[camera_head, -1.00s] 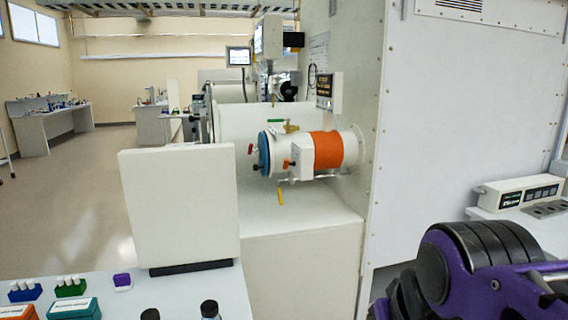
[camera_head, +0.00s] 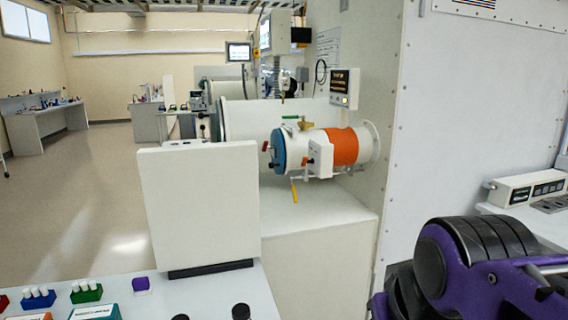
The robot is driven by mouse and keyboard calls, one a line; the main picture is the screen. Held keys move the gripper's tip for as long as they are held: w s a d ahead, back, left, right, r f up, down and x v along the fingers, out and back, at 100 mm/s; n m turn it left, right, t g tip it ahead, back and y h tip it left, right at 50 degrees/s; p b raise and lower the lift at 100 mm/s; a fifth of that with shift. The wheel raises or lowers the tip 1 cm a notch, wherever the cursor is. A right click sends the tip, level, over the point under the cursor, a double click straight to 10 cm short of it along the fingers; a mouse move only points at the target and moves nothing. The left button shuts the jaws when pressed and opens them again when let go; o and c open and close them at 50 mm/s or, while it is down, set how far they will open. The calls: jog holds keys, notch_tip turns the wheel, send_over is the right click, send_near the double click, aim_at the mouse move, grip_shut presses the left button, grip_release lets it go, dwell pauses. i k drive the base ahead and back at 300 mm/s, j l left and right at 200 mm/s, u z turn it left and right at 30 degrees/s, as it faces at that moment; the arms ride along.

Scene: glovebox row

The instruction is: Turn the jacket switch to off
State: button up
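An orange jacket (camera_head: 345,147) wraps around a white horizontal cylinder with a blue end cap (camera_head: 278,150), on the side of the large white cabinet. A small white box (camera_head: 321,158) is in front of the jacket, with a small orange-red knob (camera_head: 309,161) on its left side. Which way the knob points is too small to tell, and I cannot confirm that it is the jacket switch. My purple and black arm shows at the lower right, well apart from the cylinder. My gripper is not in view.
A white panel (camera_head: 200,205) stands on the near bench among small racks and bottles. A red handle (camera_head: 266,146), a green lever (camera_head: 290,117) and a yellow lever (camera_head: 294,190) are around the cylinder. A display box (camera_head: 344,87) hangs above. Floor at left is open.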

aim_at(304, 159)
jog(key=l, duration=1.2)
jog(key=i+l, duration=0.1)
jog(key=l, duration=0.3)
jog(key=i+l, duration=0.1)
jog(key=l, duration=0.35)
jog(key=i+l, duration=0.15)
jog(key=i, duration=0.3)
jog(key=i+l, duration=0.2)
jog(key=i, duration=0.25)
jog(key=i+j, duration=0.55)
jog(key=j, duration=0.15)
jog(key=k+l, duration=0.1)
jog(key=l, duration=0.3)
jog(key=l+u, duration=0.1)
jog(key=l, duration=0.35)
jog(key=k+j, duration=0.05)
